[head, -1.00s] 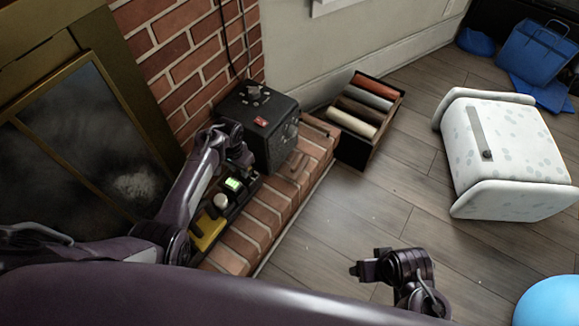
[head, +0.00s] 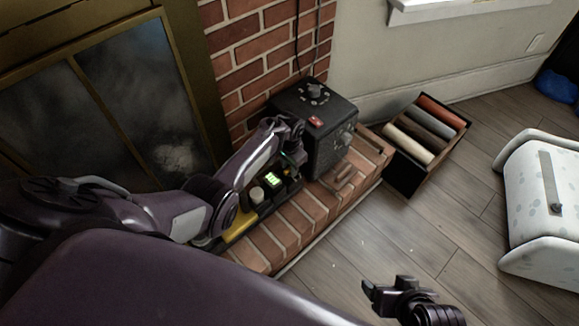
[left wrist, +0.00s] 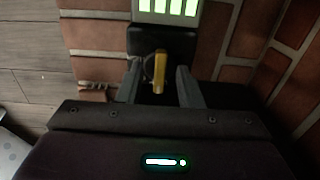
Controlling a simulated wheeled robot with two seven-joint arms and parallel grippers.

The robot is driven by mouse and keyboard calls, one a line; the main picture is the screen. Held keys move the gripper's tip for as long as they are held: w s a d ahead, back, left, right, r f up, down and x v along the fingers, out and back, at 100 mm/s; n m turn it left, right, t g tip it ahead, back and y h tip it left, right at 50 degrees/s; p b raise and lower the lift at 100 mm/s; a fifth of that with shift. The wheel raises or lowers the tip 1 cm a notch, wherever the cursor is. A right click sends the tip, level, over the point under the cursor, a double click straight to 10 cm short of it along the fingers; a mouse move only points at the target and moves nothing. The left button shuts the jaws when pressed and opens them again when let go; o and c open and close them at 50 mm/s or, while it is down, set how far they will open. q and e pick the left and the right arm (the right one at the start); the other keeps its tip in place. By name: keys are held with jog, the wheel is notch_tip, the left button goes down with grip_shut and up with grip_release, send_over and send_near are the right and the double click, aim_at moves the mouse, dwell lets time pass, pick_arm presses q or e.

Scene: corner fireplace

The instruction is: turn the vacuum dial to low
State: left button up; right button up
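The vacuum device (head: 239,228) lies on the brick hearth, with a yellow body, a pale round knob and a lit green display (head: 273,181). In the left wrist view a yellow pointer dial (left wrist: 159,70) stands on a black face just below the green display (left wrist: 168,8). My left gripper (head: 290,135) reaches over the device's far end. Its two fingers (left wrist: 160,84) are apart, one on each side of the dial, with gaps visible. The arm hides the dial in the head view. My right gripper (head: 384,288) hangs over the floor, far from the device; its fingers are unclear.
A black box (head: 332,139) with a top dial and red switch stands close beside my left gripper. A dark crate of rolls (head: 402,182) sits right of the hearth. A white spotted cabinet (head: 545,205) stands farther right. The wooden floor between is clear.

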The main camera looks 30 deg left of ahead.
pick_arm(q)
grip_shut()
jog(key=shift+r+m, duration=0.1)
jog(key=shift+m, duration=0.3)
pick_arm(e)
jog(key=shift+s+d+r, duration=0.1)
pick_arm(q)
jog(key=shift+m+p, duration=0.35)
jog(key=shift+m, duration=1.45)
jog(key=m, duration=0.3)
jog(key=shift+m, duration=0.7)
pick_arm(e)
jog(key=shift+s+d+g+h, duration=0.1)
jog(key=shift+d+g+h, duration=0.2)
jog(key=shift+d, duration=0.15)
jog(key=shift+a, duration=0.1)
